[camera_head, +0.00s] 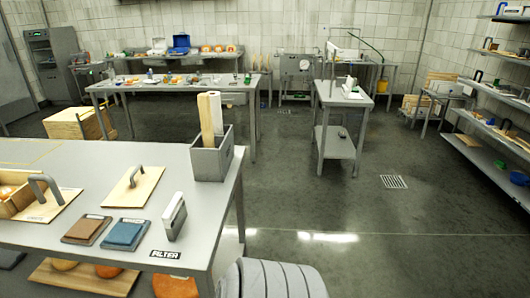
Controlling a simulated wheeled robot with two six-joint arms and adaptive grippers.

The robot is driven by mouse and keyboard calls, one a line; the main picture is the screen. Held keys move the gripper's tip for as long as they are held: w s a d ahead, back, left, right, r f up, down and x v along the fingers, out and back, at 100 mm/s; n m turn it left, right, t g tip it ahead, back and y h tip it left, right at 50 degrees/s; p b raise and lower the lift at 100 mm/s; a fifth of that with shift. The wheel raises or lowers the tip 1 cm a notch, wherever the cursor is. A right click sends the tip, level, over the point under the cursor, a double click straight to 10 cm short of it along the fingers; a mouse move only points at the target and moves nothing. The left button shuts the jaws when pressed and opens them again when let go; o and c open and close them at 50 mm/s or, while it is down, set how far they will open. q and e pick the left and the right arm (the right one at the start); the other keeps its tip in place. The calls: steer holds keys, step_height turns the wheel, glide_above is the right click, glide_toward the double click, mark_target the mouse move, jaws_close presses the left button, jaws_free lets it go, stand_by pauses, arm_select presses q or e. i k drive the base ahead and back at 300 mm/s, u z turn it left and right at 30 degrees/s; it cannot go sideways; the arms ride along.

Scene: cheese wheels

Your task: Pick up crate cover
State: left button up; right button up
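Two flat wooden boards with grey arched handles lie on the near metal table (60,236); either could be the crate cover. One board (143,182) lies flat in the middle of the table. The other board (62,208) is at the left, beside an open wooden crate (20,205). The crate is cut off by the left edge, and orange-toned round items show inside it. Neither of my grippers is in view.
A brown pad, a blue pad (126,234) and an upright white-and-grey block (174,216) lie near the front edge. A grey bin (211,162) with rolls stands at the back right corner. Cheese wheels (174,286) sit below the tabletop.

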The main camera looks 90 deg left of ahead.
mark_target(134, 190)
steer(key=u, duration=2.35)
